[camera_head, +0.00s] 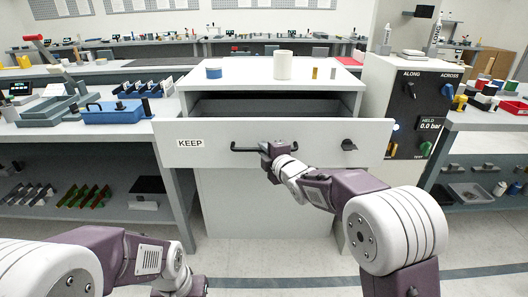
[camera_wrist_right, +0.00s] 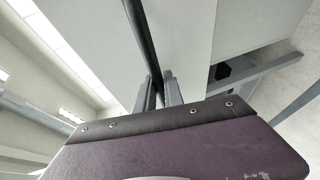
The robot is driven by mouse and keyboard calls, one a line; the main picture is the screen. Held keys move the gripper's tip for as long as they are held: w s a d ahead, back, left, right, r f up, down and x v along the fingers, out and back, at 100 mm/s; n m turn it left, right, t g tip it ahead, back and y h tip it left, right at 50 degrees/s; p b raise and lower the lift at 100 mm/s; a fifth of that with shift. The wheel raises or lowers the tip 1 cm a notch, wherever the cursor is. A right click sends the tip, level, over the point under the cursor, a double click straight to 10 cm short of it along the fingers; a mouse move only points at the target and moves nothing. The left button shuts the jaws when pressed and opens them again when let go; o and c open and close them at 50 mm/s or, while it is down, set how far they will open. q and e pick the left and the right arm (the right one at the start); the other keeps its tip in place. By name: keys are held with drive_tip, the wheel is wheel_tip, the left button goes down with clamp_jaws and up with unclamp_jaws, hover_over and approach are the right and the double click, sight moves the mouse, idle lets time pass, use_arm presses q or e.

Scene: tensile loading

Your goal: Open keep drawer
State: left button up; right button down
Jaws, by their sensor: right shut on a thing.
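The KEEP drawer (camera_head: 222,137) has a wide white front with a KEEP label at its left. It stands pulled out from the white cabinet (camera_head: 240,205), and its dark inside shows behind the front. My right gripper (camera_head: 268,149) is shut on the black bar handle (camera_head: 245,149) at the middle of the drawer front. In the right wrist view the dark handle bar (camera_wrist_right: 140,40) runs between the two grey fingers (camera_wrist_right: 160,92). My left arm is low at the left in the head view, and its fingertips cannot be made out.
A blue roll (camera_head: 213,72), a white cylinder (camera_head: 283,66) and small brass pieces stand on the cabinet top. A black knob (camera_head: 348,145) is on the drawer front's right. A control panel (camera_head: 412,110) stands right. Benches flank the cabinet; floor in front is clear.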

drive_tip(key=c, duration=1.5)
unclamp_jaws()
drive_tip(key=shift+o, duration=0.2)
drive_tip(key=v, duration=0.9)
drive_tip(key=shift+p, duration=0.35)
drive_tip(key=shift+d, duration=0.1)
